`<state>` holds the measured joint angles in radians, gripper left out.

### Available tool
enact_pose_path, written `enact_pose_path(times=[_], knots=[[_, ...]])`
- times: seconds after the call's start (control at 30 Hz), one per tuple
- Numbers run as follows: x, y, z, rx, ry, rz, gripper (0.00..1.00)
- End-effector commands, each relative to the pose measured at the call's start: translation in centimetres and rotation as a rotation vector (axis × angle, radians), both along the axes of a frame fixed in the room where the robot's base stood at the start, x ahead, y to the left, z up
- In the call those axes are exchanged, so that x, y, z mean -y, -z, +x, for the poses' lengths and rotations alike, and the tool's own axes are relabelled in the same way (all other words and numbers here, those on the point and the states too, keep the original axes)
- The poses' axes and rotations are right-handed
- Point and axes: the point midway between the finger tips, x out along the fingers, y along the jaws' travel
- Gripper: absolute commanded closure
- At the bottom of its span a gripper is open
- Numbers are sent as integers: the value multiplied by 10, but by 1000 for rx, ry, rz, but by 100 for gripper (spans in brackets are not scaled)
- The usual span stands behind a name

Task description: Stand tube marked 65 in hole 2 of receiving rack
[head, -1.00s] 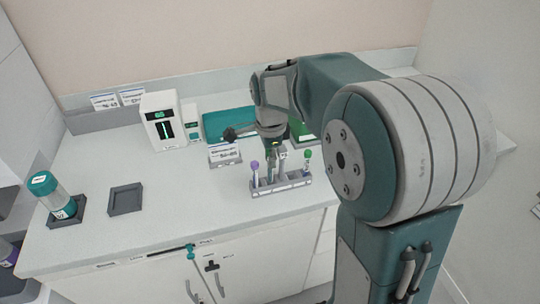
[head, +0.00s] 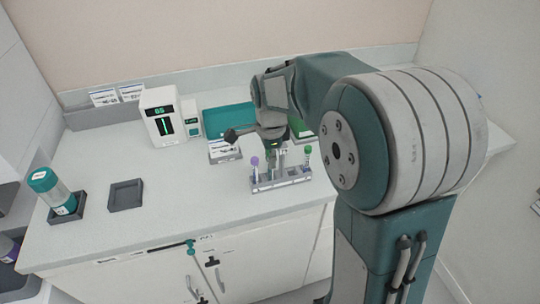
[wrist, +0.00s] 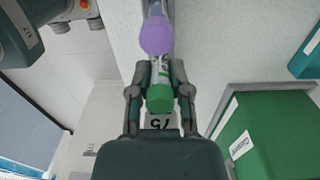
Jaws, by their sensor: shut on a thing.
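The grey receiving rack (head: 290,182) stands near the counter's front edge in the head view. A purple-capped tube (head: 255,165) stands at its left, and a green-capped tube (head: 308,152) stands at its right. My gripper (head: 277,148) is over the rack between them, pointing down. In the wrist view my gripper (wrist: 160,76) is shut on a green-capped tube (wrist: 160,98), just beside the purple cap (wrist: 156,36). An upside-down marking, perhaps 75, shows near the green cap; I cannot tell what it is on. The held tube's lower end and the rack holes are hidden.
A teal-lidded jar (head: 55,192) and an empty grey tray (head: 125,195) are at left. A green box (wrist: 265,130) is close by.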

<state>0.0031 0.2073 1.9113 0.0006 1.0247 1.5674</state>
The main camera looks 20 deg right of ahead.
Motion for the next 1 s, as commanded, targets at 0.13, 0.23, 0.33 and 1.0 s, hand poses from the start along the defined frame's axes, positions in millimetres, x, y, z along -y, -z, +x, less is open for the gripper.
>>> enact_pose_path(times=[0.13,0.23,0.33,1.0], knots=[[0,3,0,-1,0,0,100],[0,2,0,0,0,0,100],[0,2,0,0,0,0,71],[0,2,0,0,0,0,34]])
